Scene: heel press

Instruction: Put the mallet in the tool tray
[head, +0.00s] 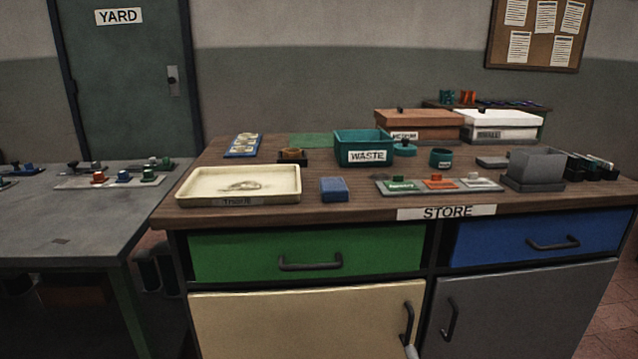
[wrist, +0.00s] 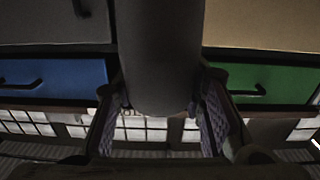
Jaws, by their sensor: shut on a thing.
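In the wrist view, which is upside down, my gripper (wrist: 160,112) has its two ridged fingers on either side of a thick dark grey cylinder, which looks like part of the mallet (wrist: 158,55). The rest of it is out of frame. My gripper is in front of the cabinet, facing its drawers. In the head view, a shallow cream tray (head: 239,199) stands at the bench's front left, with a blurred label on its front. It looks like the tool tray. A faint pale outline or flat shape shows on its floor. No mallet can be made out on the bench.
A blue block (head: 334,189) sits right of the tray. Behind are a teal WASTE bin (head: 364,151) and a small brown item (head: 292,155). The green drawer (head: 300,255) is shut.

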